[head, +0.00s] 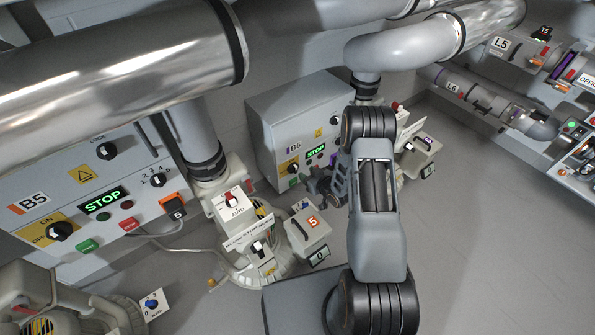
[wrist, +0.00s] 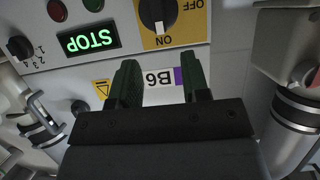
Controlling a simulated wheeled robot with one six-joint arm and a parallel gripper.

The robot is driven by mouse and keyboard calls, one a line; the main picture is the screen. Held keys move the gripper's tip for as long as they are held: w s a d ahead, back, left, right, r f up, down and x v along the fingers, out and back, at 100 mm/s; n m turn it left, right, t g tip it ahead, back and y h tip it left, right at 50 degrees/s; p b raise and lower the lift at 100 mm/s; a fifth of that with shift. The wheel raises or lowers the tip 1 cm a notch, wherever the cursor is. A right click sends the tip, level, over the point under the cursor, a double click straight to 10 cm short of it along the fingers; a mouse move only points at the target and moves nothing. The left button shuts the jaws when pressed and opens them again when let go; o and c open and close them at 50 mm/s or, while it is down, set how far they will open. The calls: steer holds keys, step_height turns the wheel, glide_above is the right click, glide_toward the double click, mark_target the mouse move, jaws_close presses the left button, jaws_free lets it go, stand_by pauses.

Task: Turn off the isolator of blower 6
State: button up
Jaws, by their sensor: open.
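The blower 6 cabinet (head: 275,120) stands at the middle of the head view, with its B6 label (wrist: 160,79) upside down in the wrist view. Its isolator is a black rotary knob (wrist: 157,12) on a yellow plate, cut by the top edge of the wrist view; it also shows in the head view (head: 293,168). The knob's pale mark appears to point to ON. My gripper (wrist: 161,72) is open and empty, its dark green fingers on either side of the B6 label in the picture, apart from the knob. In the head view my arm partly hides it.
A lit green STOP display (wrist: 90,40) sits beside the isolator, with red and green buttons and a small selector knob (wrist: 20,47) near it. A pipe (wrist: 300,115) stands at the right of the wrist view. The B5 cabinet (head: 75,160) is at the left; open floor (head: 480,250) lies right.

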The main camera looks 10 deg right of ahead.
mark_target(296, 168)
steer(key=b+x, duration=0.2)
steer(key=x, duration=0.5)
steer(key=shift+w+a+f, duration=0.1)
steer(key=shift+w+a, duration=0.05)
jaws_close()
